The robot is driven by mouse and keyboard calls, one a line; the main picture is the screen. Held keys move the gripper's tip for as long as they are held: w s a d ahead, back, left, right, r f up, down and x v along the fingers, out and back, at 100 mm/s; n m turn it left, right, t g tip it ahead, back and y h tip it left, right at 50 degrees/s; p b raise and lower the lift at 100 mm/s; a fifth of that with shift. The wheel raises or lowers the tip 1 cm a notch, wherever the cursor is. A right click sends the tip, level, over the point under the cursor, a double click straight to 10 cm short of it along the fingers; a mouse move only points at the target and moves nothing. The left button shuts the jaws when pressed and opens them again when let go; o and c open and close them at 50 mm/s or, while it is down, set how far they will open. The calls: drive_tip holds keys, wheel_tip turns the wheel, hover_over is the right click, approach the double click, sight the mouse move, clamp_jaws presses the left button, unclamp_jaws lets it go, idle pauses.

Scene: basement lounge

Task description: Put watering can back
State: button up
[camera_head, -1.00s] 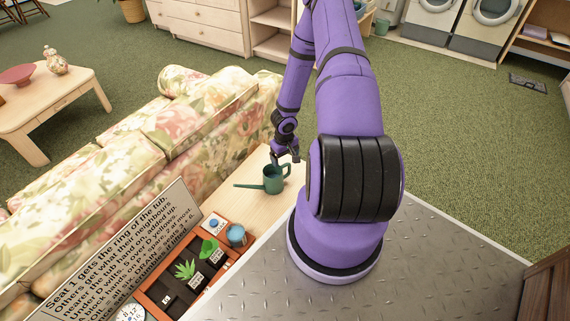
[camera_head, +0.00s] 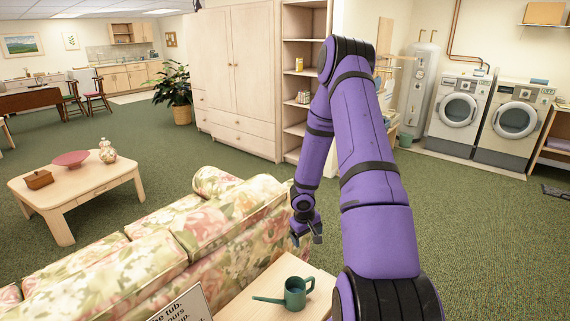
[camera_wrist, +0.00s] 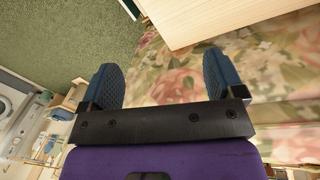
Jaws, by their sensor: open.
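The green watering can (camera_head: 296,292) stands upright on the light wooden table (camera_head: 250,312) behind the sofa, its spout to the left and its handle to the right. My gripper (camera_head: 318,236) is above and beyond the can in the head view, apart from it. In the wrist view my gripper (camera_wrist: 164,82) has its two blue fingers wide apart with nothing between them. The can is not in the wrist view.
The floral sofa (camera_head: 170,245) runs along the table's left side. A sign (camera_head: 183,308) stands on the table at the lower edge. A tall open shelf (camera_head: 303,68) with a few items stands beside a wardrobe (camera_head: 240,75). Green carpet lies open to the right.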

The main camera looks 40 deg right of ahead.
drive_tip(key=a+r+t+h, duration=0.15)
drive_tip(key=a+r, duration=0.35)
drive_tip(key=r, duration=1)
drive_tip(key=a+r+h, duration=0.2)
drive_tip(key=a+r, duration=0.2)
drive_tip(key=r, duration=1.1)
drive_tip(key=s+a+r+n+t+y, duration=0.1)
drive_tip(key=s+a+r+y, duration=0.1)
drive_tip(key=s+a+r, duration=0.6)
drive_tip(key=s+a+r+n+t+y, duration=0.1)
drive_tip(key=s+a+r+t+y, duration=0.1)
drive_tip(key=s+a+r, duration=0.6)
drive_tip(key=s+a+y, duration=0.1)
drive_tip(key=s+a, duration=0.2)
drive_tip(key=a, duration=0.1)
drive_tip(key=shift+s+n, duration=0.3)
drive_tip(key=shift+s, duration=0.05)
drive_tip(key=shift+a+t+y, duration=0.1)
drive_tip(key=shift+t+y, duration=0.15)
